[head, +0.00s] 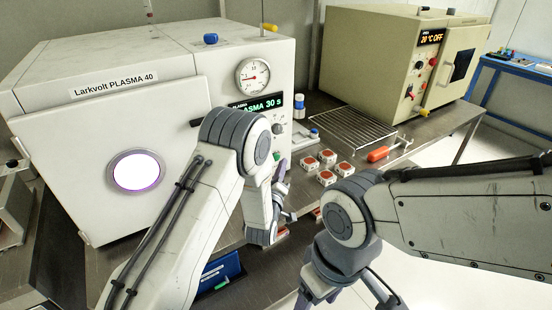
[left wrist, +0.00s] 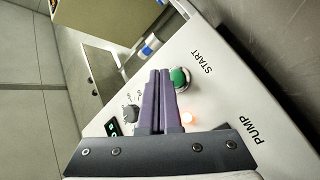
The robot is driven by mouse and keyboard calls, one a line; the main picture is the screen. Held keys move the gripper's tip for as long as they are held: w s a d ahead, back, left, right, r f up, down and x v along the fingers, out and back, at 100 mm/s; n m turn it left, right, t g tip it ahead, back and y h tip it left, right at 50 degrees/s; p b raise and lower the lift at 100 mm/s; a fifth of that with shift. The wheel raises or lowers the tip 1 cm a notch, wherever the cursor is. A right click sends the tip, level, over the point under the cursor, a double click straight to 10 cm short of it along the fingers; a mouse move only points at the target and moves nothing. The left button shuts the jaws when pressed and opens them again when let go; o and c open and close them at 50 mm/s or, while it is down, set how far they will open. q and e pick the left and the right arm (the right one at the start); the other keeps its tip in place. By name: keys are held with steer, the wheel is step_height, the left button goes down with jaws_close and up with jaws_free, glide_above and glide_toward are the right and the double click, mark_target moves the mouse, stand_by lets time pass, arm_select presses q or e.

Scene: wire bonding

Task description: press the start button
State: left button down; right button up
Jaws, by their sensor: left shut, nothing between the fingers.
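The green start button (left wrist: 180,77), labelled START, sits on the white panel of the plasma machine (head: 110,58). My left gripper (left wrist: 161,74) is shut and empty. In the left wrist view its purple fingertips are right beside the button and overlap its near edge; I cannot tell whether they touch it. In the head view my left arm reaches down in front of the machine's right side and hides much of the control panel. My right arm comes in from the right, with its wrist low in the picture; its fingers cannot be made out.
The display (head: 262,105) reads PLASMA 30 S below a round gauge (head: 252,76). The window (head: 135,171) glows white-violet. A wire rack (head: 352,127), several red-topped pieces (head: 326,177) and a beige oven (head: 375,60) stand to the right.

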arm_select(q)
steer(key=shift+s+d+b, duration=0.3)
steer(key=shift+s+d, duration=0.6)
steer(key=shift+s, duration=0.3)
steer(key=shift+s+d+b, duration=0.3)
steer(key=shift+s+d, duration=0.55)
steer(key=shift+s, duration=0.3)
steer(key=s+d+r+m+g+h+p, duration=0.1)
steer(key=s+d+r+m+g+p, duration=0.1)
steer(key=s+r+m+g, duration=0.35)
steer(key=s+d+r+m+g+p, duration=0.25)
steer(key=s+g, duration=0.35)
steer(key=s, duration=0.4)
steer(key=s+a+r+m+g+y+p, duration=0.1)
steer(key=s+a+m+g, duration=0.1)
steer(key=s, duration=0.5)
steer(key=s+a+r+m+g+y+p, duration=0.1)
steer(key=s+a+r+m+g, duration=0.1)
steer(key=s+a, duration=0.2)
steer(key=s+a+r+m+g+y+p, duration=0.1)
steer(key=s+a+m+g, duration=0.2)
steer(key=s, duration=0.7)
steer(key=shift+s+a+r, duration=0.15)
steer(key=shift+a+r, duration=0.2)
steer(key=shift+a, duration=0.2)
